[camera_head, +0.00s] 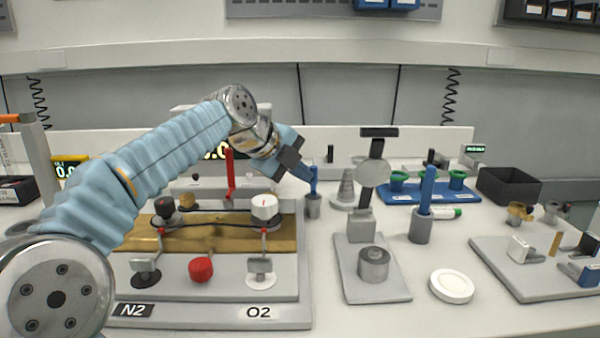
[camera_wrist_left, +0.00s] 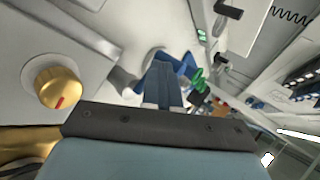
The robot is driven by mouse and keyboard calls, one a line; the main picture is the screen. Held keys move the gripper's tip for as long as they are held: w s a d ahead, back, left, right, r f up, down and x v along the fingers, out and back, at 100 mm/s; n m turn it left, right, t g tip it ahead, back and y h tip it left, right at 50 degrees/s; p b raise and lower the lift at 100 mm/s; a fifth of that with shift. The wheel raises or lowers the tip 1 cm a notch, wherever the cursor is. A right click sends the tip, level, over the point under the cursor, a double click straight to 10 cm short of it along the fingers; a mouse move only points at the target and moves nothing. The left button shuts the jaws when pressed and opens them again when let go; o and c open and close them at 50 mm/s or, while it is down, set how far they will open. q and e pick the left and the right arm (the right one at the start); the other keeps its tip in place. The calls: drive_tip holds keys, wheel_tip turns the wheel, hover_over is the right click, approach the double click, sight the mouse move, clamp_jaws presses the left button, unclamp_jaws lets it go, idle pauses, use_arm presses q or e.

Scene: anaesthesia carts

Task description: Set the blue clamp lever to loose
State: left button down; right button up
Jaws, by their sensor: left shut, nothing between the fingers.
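My left gripper (camera_head: 303,173) reaches in from the left above the gas panel, its fingers shut and empty, pointing down to the right. In the left wrist view its closed fingers (camera_wrist_left: 163,85) show at the centre. A blue upright rod in a grey holder (camera_head: 313,205) is just beyond the fingertips; I cannot tell if they touch. A second, taller blue rod (camera_head: 427,190) stands upright in a grey cup farther right. A low blue block (camera_head: 583,272) sits on the grey board at the far right. I cannot tell which blue part is the clamp lever. My right gripper is not in view.
The gas panel, with a red knob (camera_head: 201,269) and a white knob (camera_head: 264,207), lies beneath my left arm. A grey plate with a metal cylinder (camera_head: 373,265), a white disc (camera_head: 451,286), a blue rack (camera_head: 400,194) and a black bin (camera_head: 508,185) stand to the right.

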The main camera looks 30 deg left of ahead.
use_arm(q)
drive_tip(key=shift+w+d, duration=0.15)
drive_tip(key=shift+w, duration=0.1)
drive_tip(key=shift+w+f+b, duration=0.1)
drive_tip(key=shift+w+b, duration=0.05)
drive_tip(key=shift+b, duration=0.15)
drive_tip(key=shift+w+d, duration=0.25)
drive_tip(key=shift+d, duration=0.05)
drive_tip(key=shift+w+d+r+b, duration=0.25)
drive_tip(key=shift+d+r+b, duration=0.05)
drive_tip(key=shift+d, duration=0.1)
idle(1.1)
drive_tip(key=shift+s+f, duration=0.1)
drive_tip(key=shift+s, duration=0.05)
drive_tip(key=shift+s+a+f+b, duration=0.15)
drive_tip(key=shift+s+b, duration=0.1)
drive_tip(key=shift+b, duration=0.2)
drive_tip(key=shift+s, duration=0.1)
